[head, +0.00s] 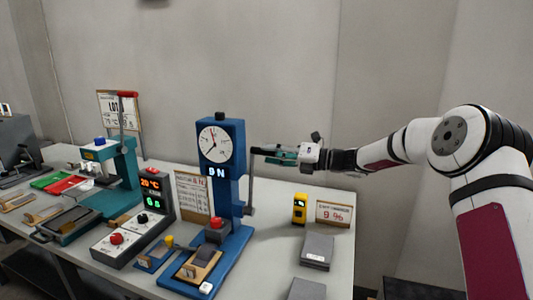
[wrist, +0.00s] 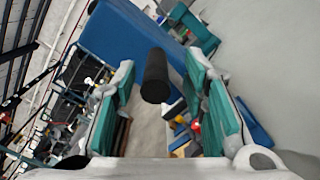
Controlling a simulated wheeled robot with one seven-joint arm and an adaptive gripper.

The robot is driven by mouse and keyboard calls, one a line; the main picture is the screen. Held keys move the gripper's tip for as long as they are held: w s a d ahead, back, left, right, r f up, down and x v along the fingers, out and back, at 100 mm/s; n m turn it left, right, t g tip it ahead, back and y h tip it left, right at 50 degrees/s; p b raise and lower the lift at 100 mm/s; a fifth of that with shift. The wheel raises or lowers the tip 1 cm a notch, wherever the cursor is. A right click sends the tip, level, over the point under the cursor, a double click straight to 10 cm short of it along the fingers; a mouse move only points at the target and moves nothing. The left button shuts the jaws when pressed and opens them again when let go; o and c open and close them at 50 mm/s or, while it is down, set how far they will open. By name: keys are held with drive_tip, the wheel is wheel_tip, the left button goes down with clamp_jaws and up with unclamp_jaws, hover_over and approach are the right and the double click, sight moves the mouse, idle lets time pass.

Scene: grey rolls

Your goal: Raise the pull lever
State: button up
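A blue press-like stand (head: 228,185) with a round white dial stands on the table in the middle of the head view. A thin grey lever (head: 249,190) rises along its right side, with a black grip (head: 260,150) near its top. My gripper (head: 278,153) reaches in from the right at the height of this grip. In the wrist view the black grip (wrist: 155,76) lies between the two teal finger pads, with gaps on both sides. The gripper is open. Its fingers partly hide the grip in the head view.
A teal press (head: 122,165) with a red-topped lever stands at the left. A control box (head: 135,225) with lit digits is in front. A yellow device (head: 299,208), a small sign (head: 333,213) and a grey block (head: 317,250) lie right of the stand. A wall is behind.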

drive_tip(key=v, duration=0.9)
drive_tip(key=shift+d, duration=0.3)
drive_tip(key=shift+s, duration=0.1)
drive_tip(key=s+a+r+n+g+h+p, duration=0.1)
drive_tip(key=s+a+n+g+h, duration=0.15)
drive_tip(key=s+n, duration=0.4)
drive_tip(key=s+a+r+n+g+h, duration=0.1)
drive_tip(key=s+n+h, duration=0.25)
drive_tip(key=s, duration=0.55)
drive_tip(key=s+a+r+n+g+h+p, duration=0.1)
drive_tip(key=s+a+r+n+g+h, duration=0.1)
drive_tip(key=s+n, duration=0.45)
drive_tip(key=s+d+n+t+h+p, duration=0.1)
drive_tip(key=s+d+n+h, duration=0.2)
drive_tip(key=s, duration=0.6)
drive_tip(key=s+d+n+t+h+p, duration=0.1)
drive_tip(key=s+d+n+h, duration=0.2)
drive_tip(key=s+d+n, duration=0.2)
drive_tip(key=s+d+n+t+h, duration=0.1)
drive_tip(key=s+d+n+h, duration=0.2)
drive_tip(key=s, duration=1.1)
drive_tip(key=shift+d+f+n+p, duration=0.3)
drive_tip(key=shift+d+n, duration=0.7)
drive_tip(key=shift+n, duration=1.25)
drive_tip(key=shift+o, duration=0.2)
drive_tip(key=shift+r+t, duration=0.15)
drive_tip(key=shift+t, duration=0.1)
